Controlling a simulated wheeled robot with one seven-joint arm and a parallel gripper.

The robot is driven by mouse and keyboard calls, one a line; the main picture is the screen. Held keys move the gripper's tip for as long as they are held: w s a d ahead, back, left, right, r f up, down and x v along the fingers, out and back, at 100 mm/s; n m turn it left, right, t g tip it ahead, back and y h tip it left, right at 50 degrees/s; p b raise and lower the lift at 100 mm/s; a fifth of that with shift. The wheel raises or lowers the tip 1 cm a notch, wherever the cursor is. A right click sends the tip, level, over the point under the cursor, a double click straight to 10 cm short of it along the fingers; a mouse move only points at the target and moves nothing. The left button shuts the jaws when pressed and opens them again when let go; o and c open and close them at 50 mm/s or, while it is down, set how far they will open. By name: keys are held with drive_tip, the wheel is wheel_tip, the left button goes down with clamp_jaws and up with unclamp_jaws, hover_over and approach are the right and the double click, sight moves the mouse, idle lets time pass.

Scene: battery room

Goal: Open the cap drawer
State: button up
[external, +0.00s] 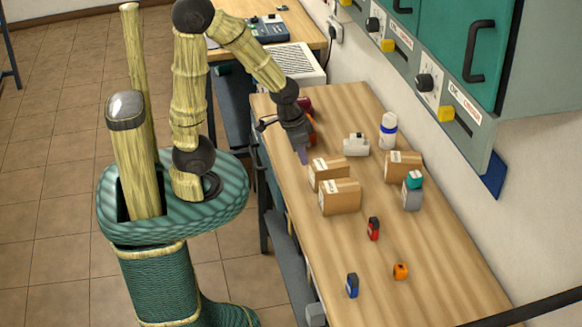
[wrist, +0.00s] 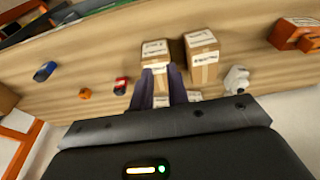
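My gripper (external: 303,156) is above the workbench near its left edge, beside the cardboard boxes and pointing down. In the wrist view its two purple fingers (wrist: 162,80) stand apart with nothing held between them; boxes show beyond them. Grey-blue fronts (external: 287,247) show below the bench's left edge in the external view, partly hidden by the steep angle and my arm. I cannot tell which of them is the cap drawer. My gripper is not touching any of these fronts.
Cardboard boxes (external: 340,197) stand on the bench (external: 440,285) near my gripper. A white bottle (external: 388,131), a white device (external: 356,145) and small red (external: 373,229), blue (external: 352,285) and orange (external: 400,271) items stand there too. Wall cabinets (external: 460,60) overhang the back.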

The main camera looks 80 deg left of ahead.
drive_tip(key=w+v, duration=0.1)
drive_tip(key=v, duration=0.4)
drive_tip(key=w+a+r+n+t+y+b, duration=0.1)
drive_tip(key=w+a+n+t+y+b, duration=0.25)
drive_tip(key=a, duration=0.75)
drive_tip(key=w+a+r+n+t+y, duration=0.1)
drive_tip(key=w+a+n+t, duration=0.25)
drive_tip(key=w+a, duration=0.6)
drive_tip(key=s+a+r+n+t+y+b, duration=0.15)
drive_tip(key=s+a, duration=0.35)
drive_tip(key=a, duration=0.6)
drive_tip(key=s+a+r+n+t+y+b, duration=0.1)
drive_tip(key=s+a+r+n+t+b, duration=0.3)
drive_tip(key=a, duration=0.6)
drive_tip(key=s+d+f+n+h+b, duration=0.1)
drive_tip(key=s+f+n+h+b, duration=0.2)
drive_tip(key=s, duration=1.1)
drive_tip(key=s+f+n+h+b, duration=0.1)
drive_tip(key=s+f+n+h, duration=0.3)
drive_tip(key=s, duration=1)
wheel_tip(320, 180, down, 32)
drive_tip(key=m, duration=0.1)
